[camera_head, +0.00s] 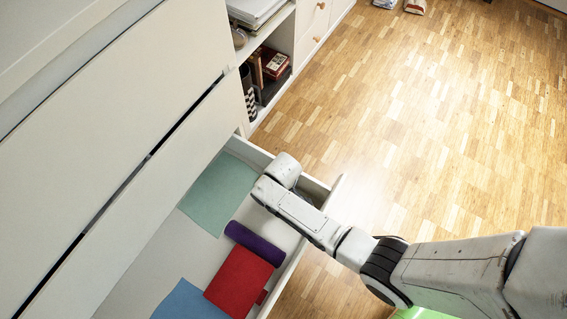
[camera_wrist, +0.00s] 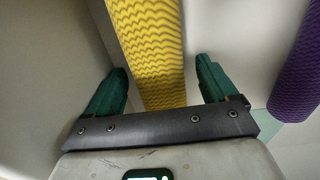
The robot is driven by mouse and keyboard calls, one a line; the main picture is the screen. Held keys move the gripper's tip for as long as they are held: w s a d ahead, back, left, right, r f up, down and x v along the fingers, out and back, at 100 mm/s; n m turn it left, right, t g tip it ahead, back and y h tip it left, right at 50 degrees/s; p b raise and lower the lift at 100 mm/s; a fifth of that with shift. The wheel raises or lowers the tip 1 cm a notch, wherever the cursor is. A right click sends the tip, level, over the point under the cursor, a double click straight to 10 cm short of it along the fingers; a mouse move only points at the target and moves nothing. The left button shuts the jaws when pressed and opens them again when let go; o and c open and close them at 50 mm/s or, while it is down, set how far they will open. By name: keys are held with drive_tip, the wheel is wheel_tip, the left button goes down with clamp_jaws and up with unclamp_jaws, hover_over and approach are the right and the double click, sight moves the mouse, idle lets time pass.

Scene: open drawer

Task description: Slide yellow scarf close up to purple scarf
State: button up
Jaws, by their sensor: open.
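The yellow scarf (camera_wrist: 146,45) is a rolled, wavy-patterned cloth in the wrist view. It runs from the top edge down between the two green fingers of my gripper (camera_wrist: 158,80). The fingers are open, one on each side, with gaps beside the scarf. The purple scarf (camera_wrist: 298,75) is a roll at the right of the wrist view, apart from the yellow one across bare drawer floor. In the head view the purple scarf (camera_head: 254,243) lies in the open drawer (camera_head: 160,252). The yellow scarf and my fingertips are hidden there behind my arm.
A red folded cloth (camera_head: 239,280) lies right by the purple scarf, with a blue cloth (camera_head: 188,301) in front. A flat green cloth (camera_head: 219,193) lies farther back. The drawer's front wall (camera_head: 310,232) is close to my arm. Drawer floor shows between the green cloth and purple scarf.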

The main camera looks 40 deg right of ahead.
drive_tip(key=shift+c, duration=0.4)
drive_tip(key=c, duration=1.1)
